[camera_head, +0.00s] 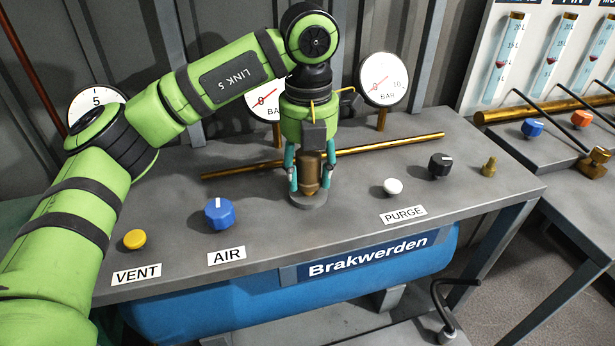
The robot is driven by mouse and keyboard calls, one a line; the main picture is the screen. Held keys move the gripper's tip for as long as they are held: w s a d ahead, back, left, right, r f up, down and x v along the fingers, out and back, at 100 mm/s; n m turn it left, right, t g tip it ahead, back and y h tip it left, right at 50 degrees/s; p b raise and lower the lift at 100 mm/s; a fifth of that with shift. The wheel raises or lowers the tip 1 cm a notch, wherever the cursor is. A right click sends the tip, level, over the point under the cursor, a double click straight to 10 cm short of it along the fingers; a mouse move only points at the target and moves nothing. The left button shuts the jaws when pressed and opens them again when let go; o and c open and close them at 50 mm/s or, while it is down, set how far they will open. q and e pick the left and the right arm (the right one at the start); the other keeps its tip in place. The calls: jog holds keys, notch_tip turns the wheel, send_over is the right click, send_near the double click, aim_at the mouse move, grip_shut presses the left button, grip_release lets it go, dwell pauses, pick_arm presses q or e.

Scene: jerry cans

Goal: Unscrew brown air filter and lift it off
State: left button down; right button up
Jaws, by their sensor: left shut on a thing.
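The brown air filter (311,170) stands upright over a round grey base (309,200) on the grey workbench top (260,240). My left gripper (312,178) points straight down over it, with its teal fingers on both sides of the brown body. The left gripper is shut on the filter. The filter's upper part is hidden by the gripper. I cannot tell whether its lower end is still seated in the base. My right gripper is not in view.
A brass pipe (390,143) runs behind the filter. Gauges (383,80) stand at the back. A yellow button (134,239), blue AIR knob (220,213), white PURGE button (393,187), black knob (440,165) and small brass fitting (489,167) stand on the bench. The front middle is clear.

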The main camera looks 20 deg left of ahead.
pick_arm(q)
jog(key=shift+r+p, duration=1.6)
jog(key=shift+r, duration=0.7)
